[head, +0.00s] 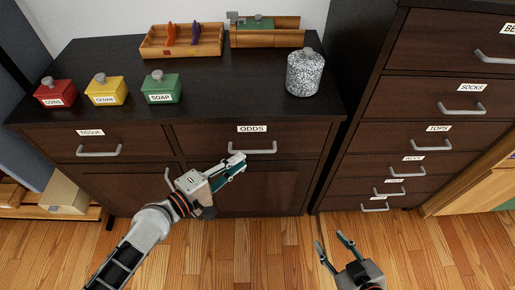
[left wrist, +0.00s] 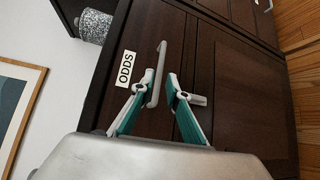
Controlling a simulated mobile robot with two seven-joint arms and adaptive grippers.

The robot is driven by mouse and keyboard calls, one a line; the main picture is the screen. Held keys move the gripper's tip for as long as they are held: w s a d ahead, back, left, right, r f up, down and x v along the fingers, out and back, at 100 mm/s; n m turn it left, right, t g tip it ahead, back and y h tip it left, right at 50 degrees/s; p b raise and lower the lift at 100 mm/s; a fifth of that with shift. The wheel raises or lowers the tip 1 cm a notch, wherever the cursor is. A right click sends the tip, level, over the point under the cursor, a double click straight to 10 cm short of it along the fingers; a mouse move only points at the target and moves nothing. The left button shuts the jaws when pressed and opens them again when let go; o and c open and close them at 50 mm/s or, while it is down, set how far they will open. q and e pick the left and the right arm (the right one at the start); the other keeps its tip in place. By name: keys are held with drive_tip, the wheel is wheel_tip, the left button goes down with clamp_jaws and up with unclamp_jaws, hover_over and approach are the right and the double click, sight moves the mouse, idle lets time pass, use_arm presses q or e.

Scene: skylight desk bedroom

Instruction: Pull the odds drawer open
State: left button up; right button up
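The odds drawer (head: 205,138) is a dark wood drawer at the upper right of the low cabinet. It looks shut, with a white ODDS label (head: 252,128) and a grey bar handle (head: 262,151). My left gripper (head: 240,163) is in front of the drawer, near the left part of the handle. In the left wrist view the handle (left wrist: 161,55) appears between the two spread fingers (left wrist: 157,84); I cannot tell whether they touch it. My right gripper (head: 332,242) is open and empty, low over the floor at the right.
The cabinet top (head: 225,95) carries red (head: 56,92), yellow (head: 106,89) and green (head: 161,87) boxes, a speckled jar (head: 305,72) and wooden trays (head: 180,41). A tall dresser (head: 430,115) stands at the right. Wooden floor (head: 240,255) in front is clear.

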sight(253, 151)
use_arm(q)
drive_tip(key=x, duration=0.6)
drive_tip(key=shift+w+d+b, duration=0.25)
drive_tip(key=shift+w+b, duration=0.05)
drive_tip(key=shift+c, duration=0.3)
clamp_jaws()
